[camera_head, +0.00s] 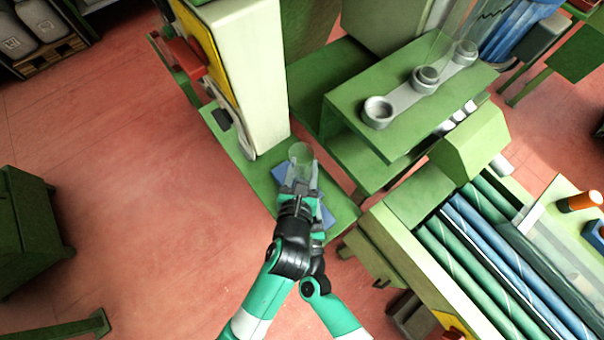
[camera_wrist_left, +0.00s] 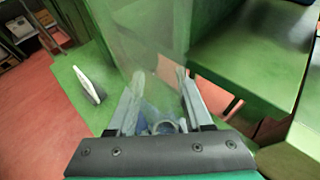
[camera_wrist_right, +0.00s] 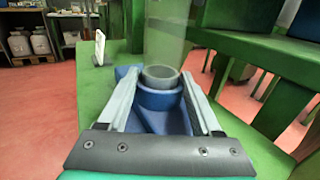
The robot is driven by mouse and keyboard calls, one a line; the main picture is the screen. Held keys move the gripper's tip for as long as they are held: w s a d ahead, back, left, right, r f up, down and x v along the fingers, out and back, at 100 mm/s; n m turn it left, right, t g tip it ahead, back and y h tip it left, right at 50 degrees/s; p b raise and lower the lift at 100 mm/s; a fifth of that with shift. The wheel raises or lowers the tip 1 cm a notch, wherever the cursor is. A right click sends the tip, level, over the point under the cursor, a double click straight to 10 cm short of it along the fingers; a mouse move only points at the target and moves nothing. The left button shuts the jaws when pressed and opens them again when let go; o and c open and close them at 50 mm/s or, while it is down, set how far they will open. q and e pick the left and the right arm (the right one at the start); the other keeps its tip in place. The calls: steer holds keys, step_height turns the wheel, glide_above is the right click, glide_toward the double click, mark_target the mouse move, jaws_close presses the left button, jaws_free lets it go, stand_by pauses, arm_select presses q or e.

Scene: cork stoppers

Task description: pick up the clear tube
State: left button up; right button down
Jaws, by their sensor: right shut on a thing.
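The clear tube (camera_head: 300,152) stands upright over the small green table in the head view. In the right wrist view the clear tube (camera_wrist_right: 166,35) rises from a grey ring in a round blue holder (camera_wrist_right: 160,99). My right gripper (camera_wrist_right: 158,84) has its fingers on both sides of the tube's lower end and is shut on it. In the left wrist view the clear tube (camera_wrist_left: 135,40) looms large and faint. My left gripper (camera_wrist_left: 160,78) is open, its fingers spread near the tube. In the head view both grippers overlap, so contact there is hard to see.
A cream and yellow machine (camera_head: 262,75) stands close to the left of the tube. A green raised bench (camera_head: 345,105) with several grey rings is to the right. A rack of green and blue rolls (camera_head: 490,260) is at lower right. Red floor is open at left.

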arm_select(q)
jaws_close()
steer(key=shift+r, duration=0.1)
step_height(320, 180, up, 7)
arm_select(e)
jaws_free()
arm_select(q)
steer(key=s+d, duration=1.1)
steer(key=s, duration=0.3)
steer(key=shift+s, duration=0.15)
